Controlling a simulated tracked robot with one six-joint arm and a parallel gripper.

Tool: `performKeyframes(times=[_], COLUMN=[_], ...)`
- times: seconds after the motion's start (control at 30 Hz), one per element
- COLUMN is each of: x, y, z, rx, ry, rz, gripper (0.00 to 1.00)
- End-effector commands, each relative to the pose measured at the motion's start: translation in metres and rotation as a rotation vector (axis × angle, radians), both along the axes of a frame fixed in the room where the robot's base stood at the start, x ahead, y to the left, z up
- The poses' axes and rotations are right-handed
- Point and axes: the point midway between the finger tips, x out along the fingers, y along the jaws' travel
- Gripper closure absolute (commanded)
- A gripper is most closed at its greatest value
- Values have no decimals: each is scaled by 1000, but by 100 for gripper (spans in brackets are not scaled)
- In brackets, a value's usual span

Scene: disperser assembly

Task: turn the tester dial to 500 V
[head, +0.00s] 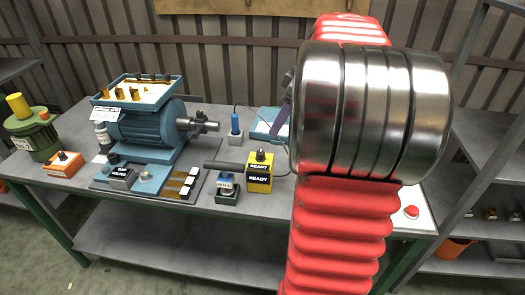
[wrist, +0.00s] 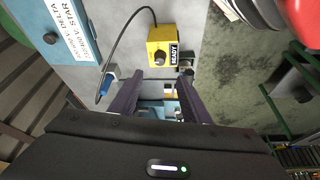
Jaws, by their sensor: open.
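A yellow box (wrist: 160,38), which looks like the tester, carries a READY label and a dark round knob (wrist: 158,57) that looks like its dial. In the head view the yellow box (head: 259,180) stands on the bench with a black knob on top. The voltage marks and the dial's setting are too small to read. My gripper (wrist: 162,76) is open and empty in the wrist view, its two fingers apart with the yellow box beyond their tips. I cannot tell how far the tips are from the dial. My arm hides most of the gripper in the head view.
A black cable joins the yellow box to a blue probe (wrist: 106,86). A blue panel with DELTA and STAR lettering (wrist: 60,25) lies at upper left. A motor (head: 150,125), small blocks (head: 228,187) and a red button (head: 411,212) share the bench (head: 75,205).

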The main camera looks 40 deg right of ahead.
Motion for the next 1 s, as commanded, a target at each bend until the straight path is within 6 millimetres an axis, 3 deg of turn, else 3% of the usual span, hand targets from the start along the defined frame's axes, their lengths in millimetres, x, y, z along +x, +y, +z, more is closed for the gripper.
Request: performKeyframes(times=[0.17,0.8,1.0], x=[5,37,45], y=[3,20,23], z=[-14,-103,-122], rx=[2,3,2], ry=[2,4,1], rz=[0,1,-1], gripper=[57,57,57])
